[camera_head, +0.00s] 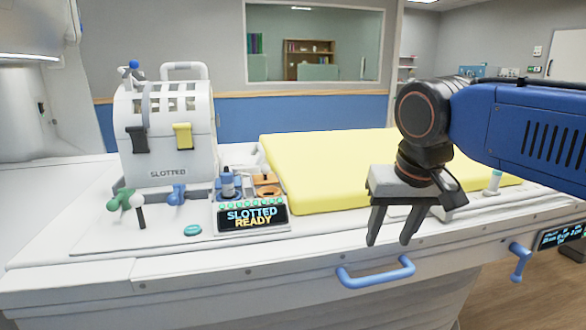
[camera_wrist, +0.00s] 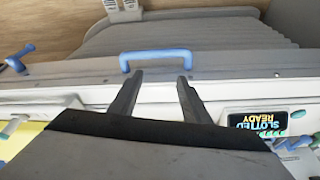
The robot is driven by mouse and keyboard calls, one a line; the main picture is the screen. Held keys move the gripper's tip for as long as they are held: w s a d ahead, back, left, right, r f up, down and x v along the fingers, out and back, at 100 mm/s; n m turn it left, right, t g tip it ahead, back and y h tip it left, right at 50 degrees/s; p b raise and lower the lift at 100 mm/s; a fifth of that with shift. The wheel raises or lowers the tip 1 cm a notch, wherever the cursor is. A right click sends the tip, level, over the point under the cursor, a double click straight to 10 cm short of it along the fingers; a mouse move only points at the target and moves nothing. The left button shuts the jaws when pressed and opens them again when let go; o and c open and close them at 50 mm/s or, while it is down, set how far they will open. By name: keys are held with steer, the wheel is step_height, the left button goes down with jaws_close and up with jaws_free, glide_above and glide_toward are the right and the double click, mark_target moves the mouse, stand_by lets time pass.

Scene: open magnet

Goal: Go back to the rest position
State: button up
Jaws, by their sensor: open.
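My gripper (camera_head: 391,240) is at the right of centre in the head view, pointing down over the front edge of the white table (camera_head: 150,270). Its two dark fingers are apart with nothing between them. In the wrist view my gripper (camera_wrist: 160,78) also shows open and empty. Beyond its fingertips there is a blue handle (camera_wrist: 155,55) on the table's side. The same blue handle (camera_head: 376,274) is below the fingers in the head view, and I cannot tell the exact gap.
A white slotted coil (camera_head: 168,140) with black and yellow latches stands at the left. A display (camera_head: 252,218) reads "SLOTTED READY". A yellow pad (camera_head: 310,170) lies behind my gripper. A green-ended lever (camera_head: 128,202) and blue knob (camera_head: 178,194) stand before the coil.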

steer(key=s+d+f, duration=0.5)
steer(key=f, duration=0.3)
steer(key=s+d+f+t, duration=0.1)
steer(key=s+d+f, duration=0.4)
steer(key=f, duration=0.4)
steer(key=shift+d+f, duration=0.3)
steer(key=shift+d, duration=0.15)
